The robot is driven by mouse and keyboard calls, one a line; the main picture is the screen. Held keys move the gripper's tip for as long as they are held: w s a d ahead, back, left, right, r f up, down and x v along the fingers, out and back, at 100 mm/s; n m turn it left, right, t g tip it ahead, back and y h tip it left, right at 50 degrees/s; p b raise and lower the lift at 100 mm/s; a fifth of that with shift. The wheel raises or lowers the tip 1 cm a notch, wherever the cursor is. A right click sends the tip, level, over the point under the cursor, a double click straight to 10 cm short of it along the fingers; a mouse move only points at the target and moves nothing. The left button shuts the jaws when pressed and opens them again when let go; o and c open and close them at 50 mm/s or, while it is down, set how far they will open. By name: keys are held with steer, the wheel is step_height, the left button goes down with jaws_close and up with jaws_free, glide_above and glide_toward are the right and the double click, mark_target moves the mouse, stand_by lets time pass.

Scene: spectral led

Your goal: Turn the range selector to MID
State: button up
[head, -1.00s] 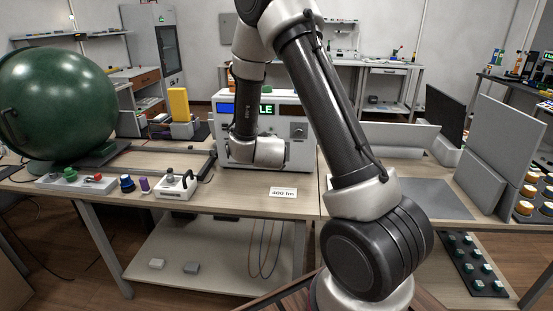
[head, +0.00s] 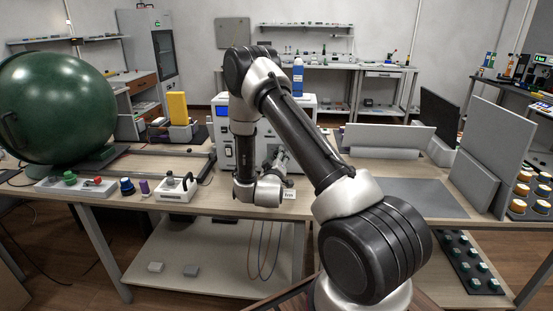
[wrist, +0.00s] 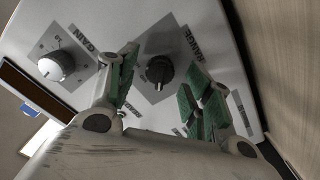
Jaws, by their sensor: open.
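The range selector is a black knob (wrist: 158,70) on a grey square plate on the white instrument's front panel, seen tilted in the wrist view beside a RANGE label. Small lettering near it is too blurred to read, and its pointer's setting cannot be told. My gripper (wrist: 160,64) is open, with one green-padded finger on each side of the knob in the picture; contact is not clear. In the head view my gripper (head: 280,160) is small, in front of the white instrument (head: 221,150), and the knob is hidden.
A silver knob (wrist: 55,66) sits left of the black one. A blue bottle (head: 298,78) shows above the instrument. A green sphere (head: 55,105) and a small control box (head: 176,188) are left.

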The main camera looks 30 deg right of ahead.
steer(key=shift+w+d, duration=0.15)
steer(key=shift+c, duration=0.3)
steer(key=c, duration=1)
steer(key=shift+m, duration=4.8)
